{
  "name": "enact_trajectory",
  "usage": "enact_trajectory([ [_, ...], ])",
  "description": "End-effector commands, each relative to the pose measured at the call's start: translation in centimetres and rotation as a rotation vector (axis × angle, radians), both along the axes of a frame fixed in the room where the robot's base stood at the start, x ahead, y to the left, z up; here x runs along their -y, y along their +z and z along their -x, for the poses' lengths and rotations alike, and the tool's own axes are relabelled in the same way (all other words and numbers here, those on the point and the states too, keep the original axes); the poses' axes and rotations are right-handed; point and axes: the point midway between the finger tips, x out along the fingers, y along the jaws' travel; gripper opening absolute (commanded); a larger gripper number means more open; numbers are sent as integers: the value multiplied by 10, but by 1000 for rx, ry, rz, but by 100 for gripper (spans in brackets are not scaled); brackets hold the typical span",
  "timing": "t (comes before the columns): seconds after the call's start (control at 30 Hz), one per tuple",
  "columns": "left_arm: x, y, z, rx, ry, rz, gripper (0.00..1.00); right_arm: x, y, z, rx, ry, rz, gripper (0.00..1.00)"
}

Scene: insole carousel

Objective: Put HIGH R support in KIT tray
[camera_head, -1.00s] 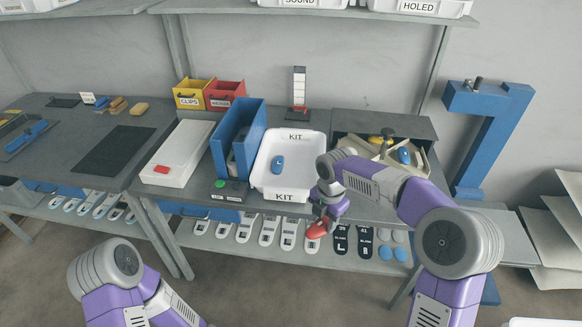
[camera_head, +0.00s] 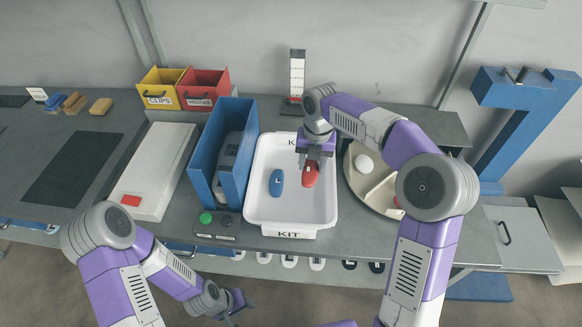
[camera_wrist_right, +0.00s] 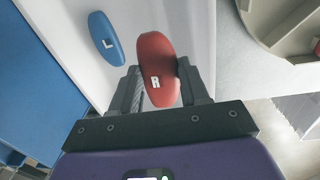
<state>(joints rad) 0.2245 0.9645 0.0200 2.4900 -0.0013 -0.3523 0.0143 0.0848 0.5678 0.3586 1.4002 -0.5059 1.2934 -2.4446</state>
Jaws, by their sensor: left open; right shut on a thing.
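The red support marked R (camera_head: 310,174) is held by my right gripper (camera_head: 314,160), over the right half of the white KIT tray (camera_head: 290,226). In the right wrist view the red support (camera_wrist_right: 157,62) sits between the two fingers (camera_wrist_right: 160,92). I cannot tell whether it touches the tray floor. A blue support marked L (camera_head: 276,183) lies in the tray, left of the red one; it also shows in the right wrist view (camera_wrist_right: 105,38). My left gripper (camera_head: 236,300) is open and empty, low in front of the bench.
A blue upright holder (camera_head: 205,150) stands left of the tray, with a button box (camera_head: 217,226) in front. The round carousel (camera_head: 375,190) is right of the tray. Yellow CLIPS (camera_head: 160,88) and red WEDGES (camera_head: 204,90) bins stand behind.

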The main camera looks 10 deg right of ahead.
Motion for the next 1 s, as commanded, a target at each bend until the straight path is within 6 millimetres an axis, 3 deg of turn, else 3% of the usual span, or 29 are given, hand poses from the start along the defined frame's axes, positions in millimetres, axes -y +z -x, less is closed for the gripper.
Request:
enact_trajectory([
  [0.7,0,-44,1,-1,1,0,43,1,-99,1,-1,-2,2,17],
  [1.0,0,-42,0,-1,0,0,43,1,-100,0,1,-2,0,17],
])
